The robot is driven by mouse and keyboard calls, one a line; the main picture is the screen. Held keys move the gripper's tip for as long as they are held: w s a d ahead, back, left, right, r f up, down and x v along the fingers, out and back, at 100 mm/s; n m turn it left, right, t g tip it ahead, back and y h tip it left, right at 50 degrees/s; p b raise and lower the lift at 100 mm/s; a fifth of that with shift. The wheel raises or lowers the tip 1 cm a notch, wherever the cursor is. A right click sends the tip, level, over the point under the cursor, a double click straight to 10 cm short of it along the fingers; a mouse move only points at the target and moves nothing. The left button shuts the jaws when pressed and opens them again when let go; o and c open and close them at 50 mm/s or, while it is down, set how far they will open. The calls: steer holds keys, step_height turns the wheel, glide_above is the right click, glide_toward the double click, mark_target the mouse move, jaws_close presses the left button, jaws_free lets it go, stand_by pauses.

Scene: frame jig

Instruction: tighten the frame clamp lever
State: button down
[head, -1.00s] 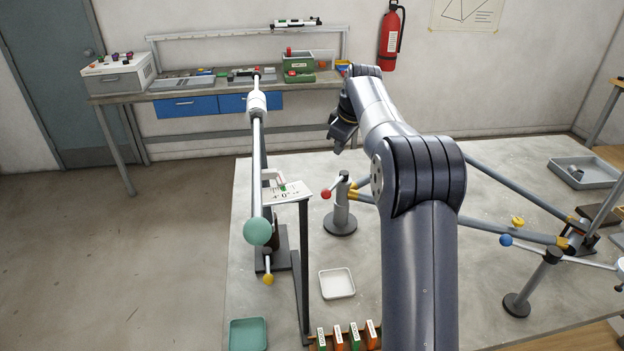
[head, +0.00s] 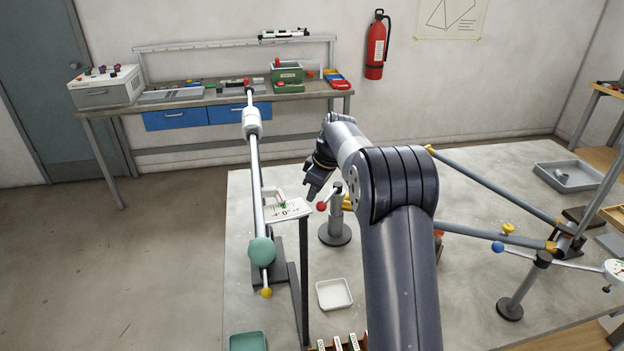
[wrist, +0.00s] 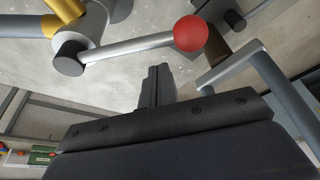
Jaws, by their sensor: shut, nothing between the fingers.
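A lever with a red ball (head: 321,206) sits on top of a short clamp post (head: 335,232) on a round dark foot. In the wrist view the lever's silver rod (wrist: 130,46) runs from a dark cap to the red ball (wrist: 190,33) at upper right. A yellow collar (wrist: 65,10) joins the clamp head to a grey tube. My gripper (head: 312,194) is just above and beside the red ball in the head view. In the wrist view its fingers (wrist: 155,85) are shut and empty, apart from the lever, with the rod crossing beyond the tips.
A long rod with a green ball (head: 262,251) and a small scale plate (head: 287,211) stand left of the clamp post. A white tray (head: 334,294) lies in front. Frame tubes, a yellow knob (head: 508,229) and a blue-ball lever (head: 498,247) are at right.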

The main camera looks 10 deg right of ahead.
steer(key=shift+s+d+r, duration=0.2)
steer(key=shift+s+d, duration=0.2)
steer(key=shift+d, duration=0.15)
steer(key=shift+s+d+r, duration=0.2)
steer(key=shift+s+d, duration=0.2)
steer(key=shift+d, duration=0.1)
steer(key=shift+s+d+n, duration=0.25)
steer(key=shift+d+n, duration=0.05)
steer(key=shift+n, duration=0.1)
steer(key=d+n, duration=0.1)
steer(key=s+d+n+g+p, duration=0.1)
steer(key=n, duration=0.1)
steer(key=s+d+n, duration=0.1)
steer(key=d+n, duration=0.1)
steer(key=shift+g+y, duration=0.3)
steer(key=shift+g, duration=0.1)
steer(key=shift+d, duration=0.1)
stand_by(0.4)
